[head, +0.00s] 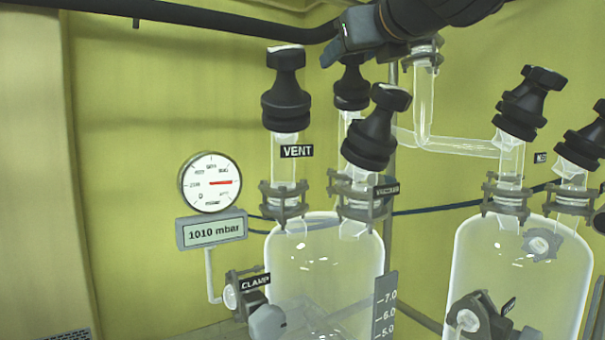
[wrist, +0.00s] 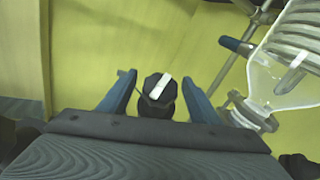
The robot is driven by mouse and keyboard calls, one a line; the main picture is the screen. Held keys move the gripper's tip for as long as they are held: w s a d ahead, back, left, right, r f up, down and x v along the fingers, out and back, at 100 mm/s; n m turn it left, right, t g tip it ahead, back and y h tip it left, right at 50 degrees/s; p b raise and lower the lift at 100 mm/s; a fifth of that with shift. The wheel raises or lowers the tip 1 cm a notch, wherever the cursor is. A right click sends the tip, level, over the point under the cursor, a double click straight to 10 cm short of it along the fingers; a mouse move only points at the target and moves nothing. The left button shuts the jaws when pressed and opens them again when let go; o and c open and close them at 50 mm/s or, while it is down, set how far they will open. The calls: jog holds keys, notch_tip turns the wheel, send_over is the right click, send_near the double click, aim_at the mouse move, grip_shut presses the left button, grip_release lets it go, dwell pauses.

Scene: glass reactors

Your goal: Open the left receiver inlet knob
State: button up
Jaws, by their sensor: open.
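The left receiver (head: 325,265) is a clear glass vessel with several black knobs on its necks. The front ones are the vent knob (head: 286,90), labelled VENT, and the vacuum knob (head: 376,128). A rear black knob (head: 351,88), apparently the inlet knob, stands partly hidden behind them; its label is not visible. My gripper (head: 342,50) is just above that rear knob. In the wrist view, my gripper (wrist: 160,98) is open, with a black knob (wrist: 157,104) with a pale bar on top seen between the blue fingers. Contact is not visible.
A second receiver (head: 520,270) with black knobs stands at the right. A bent glass tube (head: 450,143) runs between the receivers' tops. A pressure gauge (head: 210,182) and a display (head: 211,230) reading 1010 mbar are on the left.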

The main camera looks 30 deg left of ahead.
jog(key=shift+s+d+r+m+t+h+p, duration=0.1)
jog(key=shift+m+t+h+p, duration=0.85)
jog(key=shift+p, duration=2.35)
jog(key=shift+s+m+t+h+p, duration=0.1)
jog(key=shift+m+t+h+p, duration=0.85)
jog(key=shift+p, duration=2.35)
